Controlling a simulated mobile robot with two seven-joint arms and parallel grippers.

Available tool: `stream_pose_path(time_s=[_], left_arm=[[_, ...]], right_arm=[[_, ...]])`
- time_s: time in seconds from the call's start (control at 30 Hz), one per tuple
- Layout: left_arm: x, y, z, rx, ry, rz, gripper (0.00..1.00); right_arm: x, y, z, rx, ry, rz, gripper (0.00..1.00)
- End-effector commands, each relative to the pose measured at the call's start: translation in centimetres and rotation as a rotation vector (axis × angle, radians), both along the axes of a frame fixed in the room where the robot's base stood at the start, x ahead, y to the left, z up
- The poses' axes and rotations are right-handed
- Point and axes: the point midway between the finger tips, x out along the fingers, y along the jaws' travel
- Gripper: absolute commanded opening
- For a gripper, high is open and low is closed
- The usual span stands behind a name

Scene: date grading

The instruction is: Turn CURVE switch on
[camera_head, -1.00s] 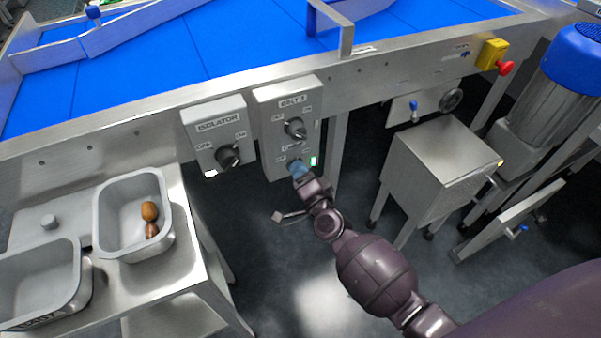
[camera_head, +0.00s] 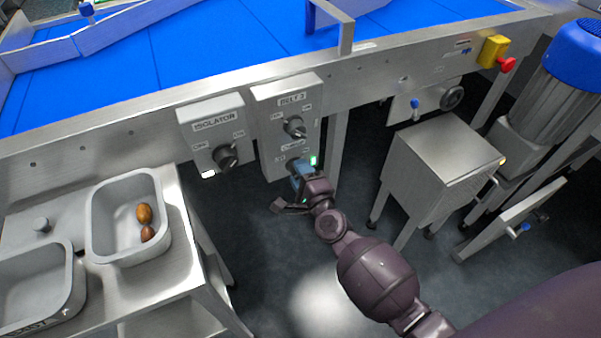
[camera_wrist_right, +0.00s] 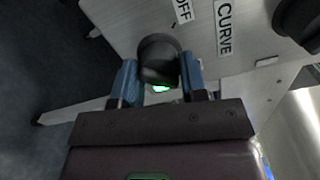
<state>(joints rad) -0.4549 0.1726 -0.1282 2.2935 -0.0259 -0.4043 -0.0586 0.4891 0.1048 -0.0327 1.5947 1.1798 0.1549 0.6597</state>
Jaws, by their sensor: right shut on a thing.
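The CURVE switch is a dark round knob (camera_wrist_right: 158,58) in the right wrist view, beside the "CURVE" label (camera_wrist_right: 225,25) and the "OFF" label (camera_wrist_right: 182,10). My right gripper (camera_wrist_right: 160,72) has its blue fingers on either side of the knob, shut on it. A green light shows just below the knob between the fingers. In the head view the right gripper (camera_head: 298,168) covers most of the knob at the bottom of the BELT 3 box (camera_head: 275,140). The knob's pointer direction is hidden. My left gripper is not in view.
The BELT 3 knob (camera_head: 294,127) sits just above. The ISOLATOR box (camera_head: 206,118) with its knob (camera_head: 225,157) is to the left. A grey tray (camera_head: 98,230) with two brown dates stands on the left bench. A steel box (camera_head: 440,160) stands to the right.

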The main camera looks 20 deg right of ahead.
Motion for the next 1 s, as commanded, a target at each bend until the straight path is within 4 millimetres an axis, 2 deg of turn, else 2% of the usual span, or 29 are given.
stream_pose_path(time_s=[0.37,0.4,0.57,1.0], left_arm=[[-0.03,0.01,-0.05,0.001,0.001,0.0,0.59],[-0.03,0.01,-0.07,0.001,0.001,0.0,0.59],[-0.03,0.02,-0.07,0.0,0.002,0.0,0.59],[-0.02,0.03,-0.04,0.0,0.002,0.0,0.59]], right_arm=[[-0.06,0.03,-0.13,0.008,0.002,0.0,0.16],[-0.06,0.03,-0.13,0.008,0.002,0.0,0.43],[-0.04,0.03,-0.1,0.006,0.002,0.0,0.65],[-0.05,0.14,-0.02,0.005,0.001,0.0,0.65]])
